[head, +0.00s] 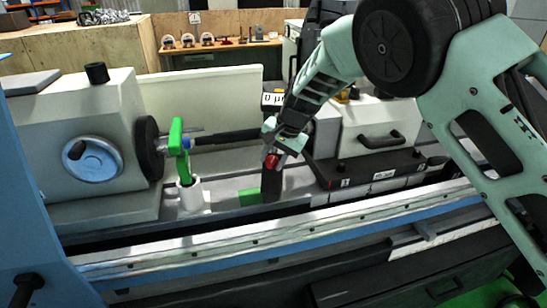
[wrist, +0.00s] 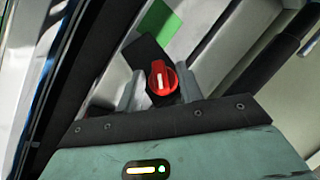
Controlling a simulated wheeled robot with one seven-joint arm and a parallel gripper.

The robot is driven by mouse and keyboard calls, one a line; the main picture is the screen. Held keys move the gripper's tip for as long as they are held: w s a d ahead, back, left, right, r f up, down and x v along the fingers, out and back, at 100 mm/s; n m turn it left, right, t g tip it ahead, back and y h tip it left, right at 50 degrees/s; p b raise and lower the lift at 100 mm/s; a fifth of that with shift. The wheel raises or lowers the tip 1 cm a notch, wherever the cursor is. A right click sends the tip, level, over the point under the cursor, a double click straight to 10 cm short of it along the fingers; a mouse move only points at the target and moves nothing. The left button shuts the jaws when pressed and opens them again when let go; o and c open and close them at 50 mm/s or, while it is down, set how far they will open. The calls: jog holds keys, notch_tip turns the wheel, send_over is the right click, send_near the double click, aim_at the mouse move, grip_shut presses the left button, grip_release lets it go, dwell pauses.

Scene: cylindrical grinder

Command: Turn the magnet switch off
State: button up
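The magnet switch is a red rotary knob with a white mark (wrist: 161,78) on top of a black post. In the wrist view it sits between the two grey fingers of my gripper (wrist: 158,90). The fingers stand on either side of the knob; whether they touch it cannot be told. In the head view the red knob (head: 271,161) shows just below my gripper (head: 280,150), which comes down from the upper right. The black post (head: 271,186) stands on the machine bed beside a green block (head: 249,197).
A green bracket (head: 178,150) in a white holder (head: 190,195) stands to the left. The grey headstock with a blue handwheel (head: 92,160) is at far left. A digital display (head: 274,99) and a grey housing with a black handle (head: 380,139) are behind and right. A rail (head: 270,232) runs in front.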

aim_at(270, 165)
grip_shut()
jog(key=shift+a+r+n+h+p, duration=0.15)
jog(key=shift+r+n+h+p, duration=0.25)
jog(key=shift+p, duration=0.7)
jog(key=shift+a+f+g+h+p, duration=0.1)
jog(key=shift+g+h+p, duration=0.2)
jog(key=shift+h+p, duration=0.15)
jog(key=shift+w+a+f+n+h+p, duration=0.1)
jog(key=shift+n+h+p, duration=0.05)
jog(key=shift+n+h, duration=0.5)
jog(key=shift+f+n+h+p, duration=0.1)
jog(key=shift+n+h+p, duration=0.05)
jog(key=shift+n+h, duration=0.45)
grip_release()
notch_tip(270, 165, up, 17)
jog(key=b, duration=0.4)
jog(key=shift+s+a+r+b, duration=0.15)
jog(key=shift+s+r+b, duration=0.05)
jog(key=shift+s+b, duration=0.2)
